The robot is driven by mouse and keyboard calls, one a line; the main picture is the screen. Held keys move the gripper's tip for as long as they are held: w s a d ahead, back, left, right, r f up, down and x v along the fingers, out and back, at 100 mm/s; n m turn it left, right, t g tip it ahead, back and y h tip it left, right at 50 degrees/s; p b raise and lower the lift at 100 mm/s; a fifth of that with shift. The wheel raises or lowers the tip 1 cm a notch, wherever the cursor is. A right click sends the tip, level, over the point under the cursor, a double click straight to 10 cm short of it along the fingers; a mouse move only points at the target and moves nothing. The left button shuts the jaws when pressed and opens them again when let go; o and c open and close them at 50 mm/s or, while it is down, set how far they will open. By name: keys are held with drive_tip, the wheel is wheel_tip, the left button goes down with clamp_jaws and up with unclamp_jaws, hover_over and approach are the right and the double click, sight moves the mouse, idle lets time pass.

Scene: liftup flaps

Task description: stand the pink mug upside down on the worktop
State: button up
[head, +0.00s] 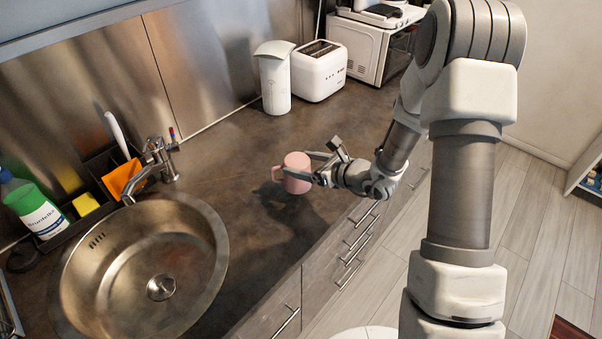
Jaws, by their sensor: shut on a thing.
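The pink mug (294,175) is above or on the brown worktop (245,235), to the right of the sink, with its handle pointing left. A plain pink face shows on top, so it looks upside down. My gripper (312,167) comes in from the right and is shut on the mug, with a finger along its side. A dark shadow lies on the worktop below and left of the mug. I cannot tell for sure whether its lower rim touches the worktop.
A round steel sink (95,300) with a tap (158,158) is at the left. A white canister (274,80), a white toaster (320,70) and a microwave (365,45) stand at the back. The worktop between the sink and the mug is clear.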

drive_tip(key=shift+w+a+f, duration=0.15)
drive_tip(key=shift+f, duration=1.95)
drive_tip(key=shift+f, duration=0.15)
drive_tip(key=o, duration=1.4)
drive_tip(key=shift+o, duration=0.2)
